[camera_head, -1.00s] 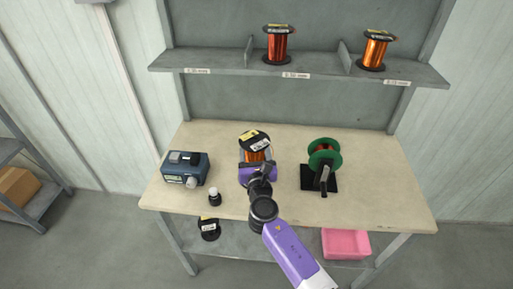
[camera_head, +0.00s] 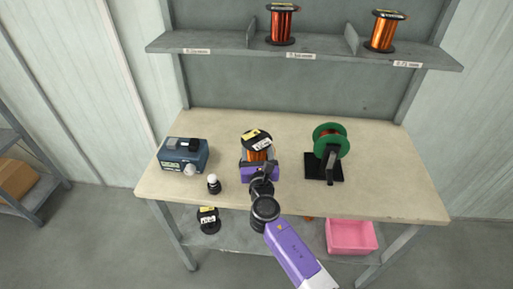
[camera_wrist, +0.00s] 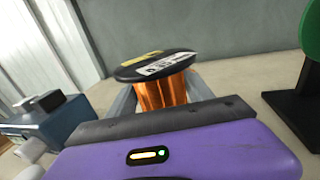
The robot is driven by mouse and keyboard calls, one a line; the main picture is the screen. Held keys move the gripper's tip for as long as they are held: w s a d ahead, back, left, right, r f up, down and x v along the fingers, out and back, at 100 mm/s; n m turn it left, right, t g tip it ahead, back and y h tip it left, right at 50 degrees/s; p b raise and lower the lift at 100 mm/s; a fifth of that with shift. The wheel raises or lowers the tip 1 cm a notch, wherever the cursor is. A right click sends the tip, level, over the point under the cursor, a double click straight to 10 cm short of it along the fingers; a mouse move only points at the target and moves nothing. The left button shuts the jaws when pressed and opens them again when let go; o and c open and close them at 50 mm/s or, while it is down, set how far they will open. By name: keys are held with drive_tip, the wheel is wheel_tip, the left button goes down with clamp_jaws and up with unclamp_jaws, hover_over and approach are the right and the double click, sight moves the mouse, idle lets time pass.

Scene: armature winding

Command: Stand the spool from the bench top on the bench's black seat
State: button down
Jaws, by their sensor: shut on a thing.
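A spool of orange copper wire with black flanges (camera_head: 258,154) stands about upright at the middle of the bench top (camera_head: 400,195). In the wrist view the spool (camera_wrist: 162,92) sits between the grey fingers, its labelled top flange above them. My gripper (camera_head: 258,163) is shut on the spool from the front. Its purple body hides the spool's bottom, so I cannot tell whether it touches the bench. A black base (camera_head: 318,172) under a green-flanged reel (camera_head: 331,137) stands to the right. I cannot make out a separate empty black seat.
A blue device (camera_head: 183,156) and a small black bottle with a white top (camera_head: 214,185) stand left of the spool. Two wire spools (camera_head: 281,26) (camera_head: 384,32) stand on the upper shelf. Below the bench are a black spool (camera_head: 208,219) and a pink bin (camera_head: 351,237).

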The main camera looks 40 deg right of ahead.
sight(258, 157)
drive_tip(key=shift+f+b, duration=0.3)
drive_tip(key=shift+b, duration=0.25)
idle(0.4)
drive_tip(key=c, duration=0.5)
unclamp_jaws()
drive_tip(key=shift+o, duration=0.9)
drive_tip(key=shift+f, duration=0.4)
drive_tip(key=v, duration=0.7)
drive_tip(key=shift+s+a+r, duration=0.25)
drive_tip(key=shift+s, duration=0.05)
